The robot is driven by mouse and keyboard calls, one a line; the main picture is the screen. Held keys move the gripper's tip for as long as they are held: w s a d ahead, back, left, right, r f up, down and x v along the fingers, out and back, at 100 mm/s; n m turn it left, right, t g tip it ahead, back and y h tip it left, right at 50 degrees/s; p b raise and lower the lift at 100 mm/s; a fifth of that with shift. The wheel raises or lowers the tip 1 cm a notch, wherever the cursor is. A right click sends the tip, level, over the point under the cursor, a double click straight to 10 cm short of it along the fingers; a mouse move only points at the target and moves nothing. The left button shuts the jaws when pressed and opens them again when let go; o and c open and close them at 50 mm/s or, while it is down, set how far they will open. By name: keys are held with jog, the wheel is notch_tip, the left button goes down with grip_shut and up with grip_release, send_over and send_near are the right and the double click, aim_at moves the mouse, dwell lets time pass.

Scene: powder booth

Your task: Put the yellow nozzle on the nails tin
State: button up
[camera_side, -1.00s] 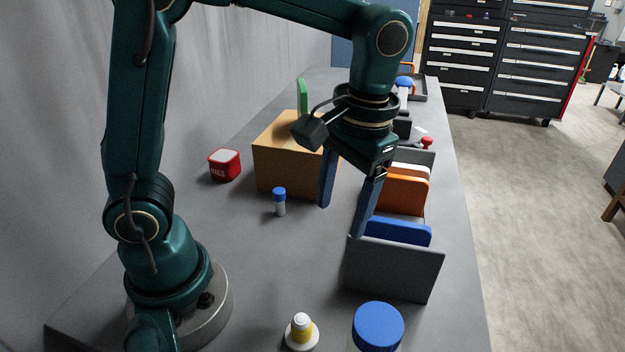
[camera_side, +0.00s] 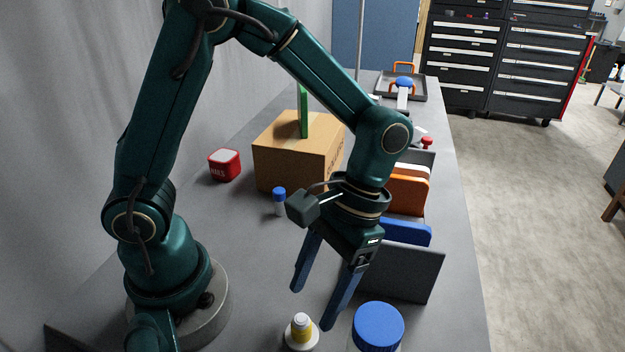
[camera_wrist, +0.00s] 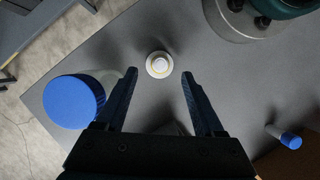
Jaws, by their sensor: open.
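The yellow nozzle (camera_side: 302,331) stands upright on the table at the near edge of the side view, a white cone with a yellow band on a wide white base. In the wrist view the nozzle (camera_wrist: 159,64) shows from above, beyond and between the fingertips. The red nails tin (camera_side: 224,165) sits on the table at the left, beside the cardboard box. My gripper (camera_side: 311,308) is open and empty, pointing down above the table and a little above the nozzle. Its two fingers also show in the wrist view (camera_wrist: 159,72).
A jar with a blue lid (camera_side: 378,325) stands right of the nozzle. A grey divided rack (camera_side: 402,274) holds blue and orange plates. A small blue-capped vial (camera_side: 279,203) stands before the cardboard box (camera_side: 290,165), which has a green piece (camera_side: 303,110) upright on it.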

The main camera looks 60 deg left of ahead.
aim_at(306, 316)
jog(key=shift+x, duration=2.7)
jog(key=shift+w, duration=0.1)
grip_shut()
